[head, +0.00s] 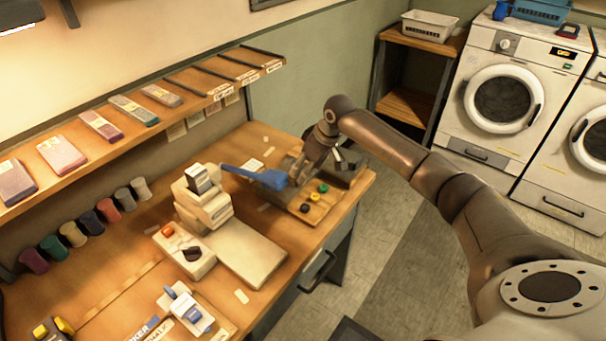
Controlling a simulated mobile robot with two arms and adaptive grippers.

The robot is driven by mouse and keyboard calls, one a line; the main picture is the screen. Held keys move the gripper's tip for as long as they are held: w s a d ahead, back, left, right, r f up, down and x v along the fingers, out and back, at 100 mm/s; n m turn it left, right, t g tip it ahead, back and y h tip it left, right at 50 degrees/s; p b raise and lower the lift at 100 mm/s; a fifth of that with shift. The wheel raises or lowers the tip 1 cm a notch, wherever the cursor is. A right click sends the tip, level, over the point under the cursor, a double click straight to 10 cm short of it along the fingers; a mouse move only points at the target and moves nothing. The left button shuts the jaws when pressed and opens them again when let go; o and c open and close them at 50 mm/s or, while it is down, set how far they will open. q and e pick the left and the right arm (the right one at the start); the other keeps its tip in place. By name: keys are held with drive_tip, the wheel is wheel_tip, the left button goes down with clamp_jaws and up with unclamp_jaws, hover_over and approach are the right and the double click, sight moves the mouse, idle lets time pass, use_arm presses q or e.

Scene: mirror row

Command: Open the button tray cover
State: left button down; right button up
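A small wooden board or tray (322,212) with yellow, green and black round buttons (304,208) sits at the right end of the workbench. A blue lever-like piece (254,175) reaches from the left to just behind it. I cannot tell which part is the tray cover. My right gripper (298,168) is low over the back of the button board, next to the end of the blue piece. Its fingers blend with grey metal parts there, so whether it is open or touching anything is unclear. My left gripper is not in view.
A white machine (203,201) with a flat bed (245,252) stands left of the button board. A control box (185,252) and thread spools (110,207) are farther left. A shelf (130,125) overhangs the bench's back. Washers (497,115) stand across open floor.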

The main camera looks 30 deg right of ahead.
drive_tip(key=v, duration=0.7)
idle(0.4)
